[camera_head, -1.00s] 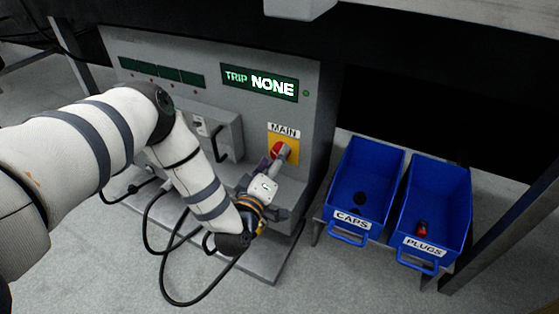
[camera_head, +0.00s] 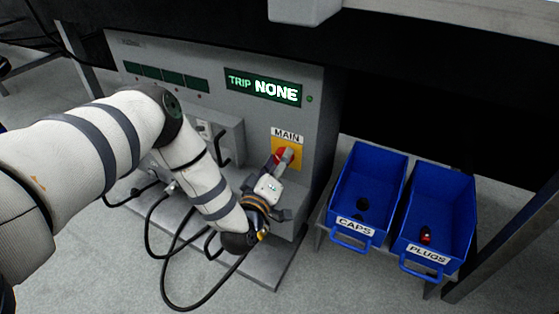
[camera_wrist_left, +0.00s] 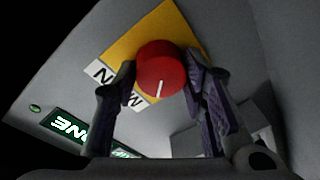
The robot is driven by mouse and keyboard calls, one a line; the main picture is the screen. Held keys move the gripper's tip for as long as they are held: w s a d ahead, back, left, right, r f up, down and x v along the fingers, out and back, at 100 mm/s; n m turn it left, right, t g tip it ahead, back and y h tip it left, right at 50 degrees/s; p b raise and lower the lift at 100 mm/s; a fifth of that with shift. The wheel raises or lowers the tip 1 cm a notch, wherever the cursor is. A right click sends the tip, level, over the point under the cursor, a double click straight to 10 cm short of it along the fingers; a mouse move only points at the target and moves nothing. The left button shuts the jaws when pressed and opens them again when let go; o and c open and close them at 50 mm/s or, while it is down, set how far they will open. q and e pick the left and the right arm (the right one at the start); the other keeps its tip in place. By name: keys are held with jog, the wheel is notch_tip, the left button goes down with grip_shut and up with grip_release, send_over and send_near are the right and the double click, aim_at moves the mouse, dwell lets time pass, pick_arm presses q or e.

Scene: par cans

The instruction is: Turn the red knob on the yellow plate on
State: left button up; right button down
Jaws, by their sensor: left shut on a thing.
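The yellow plate (camera_head: 296,163) is on the front of a grey cabinet, under a MAIN label (camera_head: 286,136). The red knob (camera_head: 279,154) is on it, partly hidden by my left gripper (camera_head: 281,162). In the left wrist view the round red knob (camera_wrist_left: 161,68) has a white mark pointing to the lower side of the picture, on the yellow plate (camera_wrist_left: 128,48). My left gripper's fingers (camera_wrist_left: 164,80) stand on both sides of the knob and are shut on it. My right gripper is not in view.
A lit display (camera_head: 263,87) reads TRIP NONE, with a green lamp beside it. A grey box with a handle (camera_head: 222,148) is left of the plate. Blue CAPS (camera_head: 350,241) and PLUGS (camera_head: 424,260) bins stand right. Black cables (camera_head: 152,240) loop below.

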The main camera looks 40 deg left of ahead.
pick_arm(q)
jog(key=m+p, duration=0.1)
jog(key=m, duration=0.1)
jog(key=m+p, duration=0.1)
jog(key=shift+d+r+m+t, duration=0.15)
jog(key=shift+m+t, duration=0.15)
jog(key=shift+m, duration=0.1)
jog(key=m+p, duration=0.1)
jog(key=m, duration=0.3)
jog(key=shift+p, duration=0.35)
jog(key=m, duration=0.3)
jog(key=m+h+p, duration=0.1)
jog(key=m, duration=0.1)
jog(key=shift+f+m+t, duration=0.2)
jog(key=shift+m+t, duration=0.2)
jog(key=shift+f+m+t+h+p, duration=0.1)
jog(key=shift+m+t+h+p, duration=0.3)
jog(key=shift+m, duration=2.1)
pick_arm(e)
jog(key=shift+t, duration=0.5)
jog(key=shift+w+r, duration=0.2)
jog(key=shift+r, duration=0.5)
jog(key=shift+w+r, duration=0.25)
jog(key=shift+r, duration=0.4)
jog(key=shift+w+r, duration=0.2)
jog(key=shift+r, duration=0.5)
pick_arm(q)
jog(key=o, duration=1.2)
